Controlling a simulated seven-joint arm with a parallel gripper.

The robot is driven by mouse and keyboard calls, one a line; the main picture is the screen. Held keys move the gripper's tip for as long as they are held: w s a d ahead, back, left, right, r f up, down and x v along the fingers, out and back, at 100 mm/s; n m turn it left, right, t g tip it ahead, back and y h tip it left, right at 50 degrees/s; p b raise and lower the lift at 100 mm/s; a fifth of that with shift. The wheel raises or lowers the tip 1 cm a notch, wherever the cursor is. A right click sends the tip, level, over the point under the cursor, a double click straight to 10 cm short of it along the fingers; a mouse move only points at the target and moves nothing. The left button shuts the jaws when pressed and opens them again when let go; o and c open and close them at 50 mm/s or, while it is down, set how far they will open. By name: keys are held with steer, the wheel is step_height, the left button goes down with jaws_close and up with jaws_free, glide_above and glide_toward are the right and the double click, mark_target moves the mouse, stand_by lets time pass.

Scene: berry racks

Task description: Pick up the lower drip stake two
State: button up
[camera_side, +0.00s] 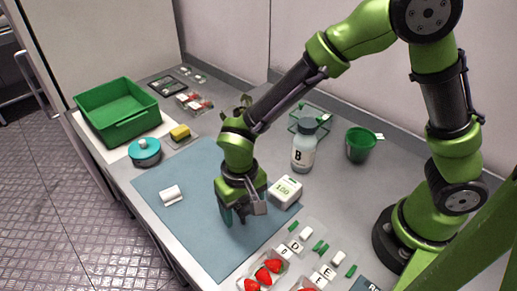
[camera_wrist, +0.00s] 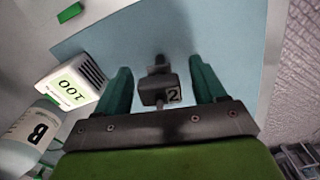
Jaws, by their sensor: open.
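The drip stake (camera_wrist: 152,92) with a "2" on its small label is a dark grey piece on the blue mat (camera_wrist: 230,30), seen in the wrist view. My gripper (camera_wrist: 160,68) is open, with one green finger on each side of the stake and visible gaps between. In the side view my gripper (camera_side: 238,214) points down low over the blue mat (camera_side: 185,225). The stake cannot be made out there, as my gripper hides it. I cannot tell how far the fingertips are above the mat.
A white box with a number label (camera_side: 286,191) and the bottle marked B (camera_side: 303,153) stand right of my gripper. A white roll-like piece (camera_side: 171,195) lies left on the mat. Strawberry packs (camera_side: 264,270) and letter tiles are in front. A green crate (camera_side: 118,108) stands at far left.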

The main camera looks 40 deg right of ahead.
steer(key=shift+f, duration=0.15)
steer(key=c, duration=1)
